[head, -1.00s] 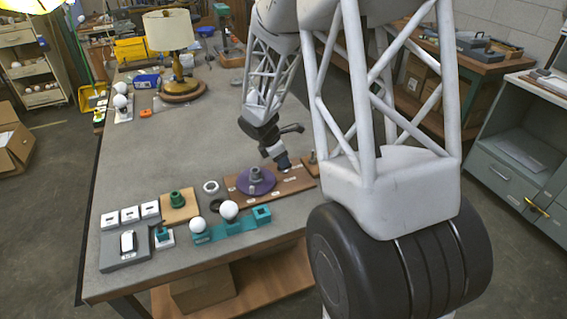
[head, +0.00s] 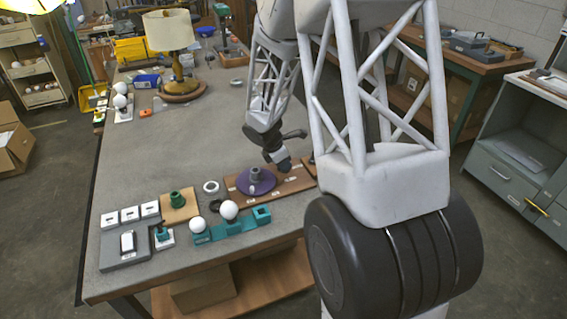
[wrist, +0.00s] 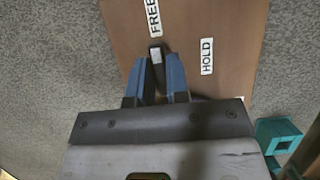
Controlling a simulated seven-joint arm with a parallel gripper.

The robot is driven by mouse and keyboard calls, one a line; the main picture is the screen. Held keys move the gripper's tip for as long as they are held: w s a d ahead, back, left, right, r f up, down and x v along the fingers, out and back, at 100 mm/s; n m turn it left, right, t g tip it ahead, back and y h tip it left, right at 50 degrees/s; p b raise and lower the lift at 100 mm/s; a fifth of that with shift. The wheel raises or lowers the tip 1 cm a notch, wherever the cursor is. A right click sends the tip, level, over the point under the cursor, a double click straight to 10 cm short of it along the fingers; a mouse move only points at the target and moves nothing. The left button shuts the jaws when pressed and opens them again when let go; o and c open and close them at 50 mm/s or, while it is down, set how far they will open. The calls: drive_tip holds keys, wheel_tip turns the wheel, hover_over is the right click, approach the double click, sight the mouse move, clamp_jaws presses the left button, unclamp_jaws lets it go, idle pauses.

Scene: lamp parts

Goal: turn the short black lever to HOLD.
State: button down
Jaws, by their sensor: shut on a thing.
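The short black lever (wrist: 156,54) has a pale mark on its end and shows between my fingertips in the wrist view. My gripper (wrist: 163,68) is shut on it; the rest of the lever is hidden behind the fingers. The lever's end lies just below the FREE label (wrist: 153,17) and left of the HOLD label (wrist: 207,56), nearer to FREE. Both labels are on a brown board (wrist: 228,25). In the head view my gripper (head: 284,166) is low over the right part of this board (head: 297,184); the lever cannot be made out there.
A purple disc with a grey post (head: 256,182) is on the board, left of my gripper. A teal holder (head: 230,227) with white balls stands in front. A grey ring (head: 211,187) lies to the left. The table behind is mostly clear, up to a lamp (head: 178,80).

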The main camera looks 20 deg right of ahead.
drive_tip(key=shift+m, duration=0.3)
drive_tip(key=m+g, duration=0.1)
drive_tip(key=m, duration=0.3)
drive_tip(key=shift+w+g, duration=0.1)
drive_tip(key=shift+g, duration=0.3)
drive_tip(key=m, duration=0.2)
drive_tip(key=m+g+y, duration=0.1)
drive_tip(key=m, duration=0.1)
drive_tip(key=shift+m+g, duration=0.3)
drive_tip(key=shift+m, duration=0.1)
drive_tip(key=m+y, duration=0.1)
drive_tip(key=m, duration=0.3)
drive_tip(key=shift+w+d+g+y, duration=0.1)
drive_tip(key=shift+g+y, duration=0.3)
drive_tip(key=m, duration=0.2)
drive_tip(key=m+y, duration=0.1)
drive_tip(key=m, duration=0.1)
drive_tip(key=shift+m+y, duration=0.3)
drive_tip(key=c, duration=1.1)
unclamp_jaws()
